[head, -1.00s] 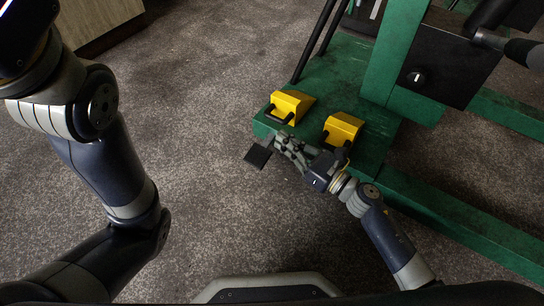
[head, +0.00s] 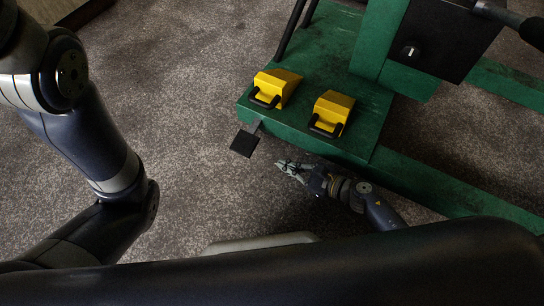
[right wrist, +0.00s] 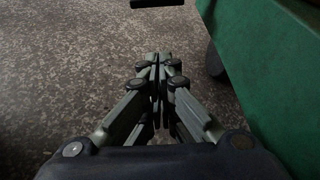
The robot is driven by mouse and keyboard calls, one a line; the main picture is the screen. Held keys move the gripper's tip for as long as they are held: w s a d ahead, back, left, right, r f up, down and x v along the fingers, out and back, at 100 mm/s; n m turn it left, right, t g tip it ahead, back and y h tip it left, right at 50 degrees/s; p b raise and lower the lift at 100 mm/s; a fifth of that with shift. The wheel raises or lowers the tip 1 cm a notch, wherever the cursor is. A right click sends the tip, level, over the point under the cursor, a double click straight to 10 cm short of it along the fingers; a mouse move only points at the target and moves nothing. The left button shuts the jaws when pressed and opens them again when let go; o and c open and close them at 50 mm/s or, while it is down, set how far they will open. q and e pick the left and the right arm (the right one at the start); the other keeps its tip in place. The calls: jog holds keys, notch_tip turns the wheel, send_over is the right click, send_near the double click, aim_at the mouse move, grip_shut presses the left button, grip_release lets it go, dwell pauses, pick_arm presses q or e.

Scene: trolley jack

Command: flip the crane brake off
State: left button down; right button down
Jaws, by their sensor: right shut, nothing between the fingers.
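The green crane base (head: 225,105) fills the upper right of the head view. A flat black pedal (head: 244,143) sticks out from its front left corner, low over the floor; I cannot tell from its look whether it is the brake. My right gripper (head: 281,166) is shut and empty, right of and nearer than the pedal, apart from it. In the right wrist view the closed fingers (right wrist: 160,62) point forward over the carpet, with the green base to the right and a dark edge, perhaps the pedal, at the top. Only links of my left arm show; its gripper is out of view.
Two yellow wedge blocks with black handles, a left one (head: 277,88) and a right one (head: 331,113), sit on the base. A black box (head: 440,38) with a knob is mounted higher up. A dark wheel (right wrist: 215,60) shows beneath the base. Carpet at left is free.

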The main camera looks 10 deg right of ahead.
aim_at(245, 144)
jog(key=b+x, duration=0.3)
jog(key=x, duration=0.5)
jog(key=shift+w+a+f, duration=0.15)
jog(key=shift+f, duration=0.1)
jog(key=shift+w+a+r+b, duration=0.1)
jog(key=shift+w+a+b, duration=0.2)
jog(key=shift+w+a, duration=0.15)
jog(key=r, duration=0.1)
jog(key=s+r+p, duration=0.1)
jog(key=shift+a+r, duration=0.1)
jog(key=shift+r, duration=0.3)
jog(key=shift+s+a+r+p, duration=0.1)
jog(key=shift+r+p, duration=0.25)
jog(key=shift+r, duration=0.1)
jog(key=shift+r, duration=0.1)
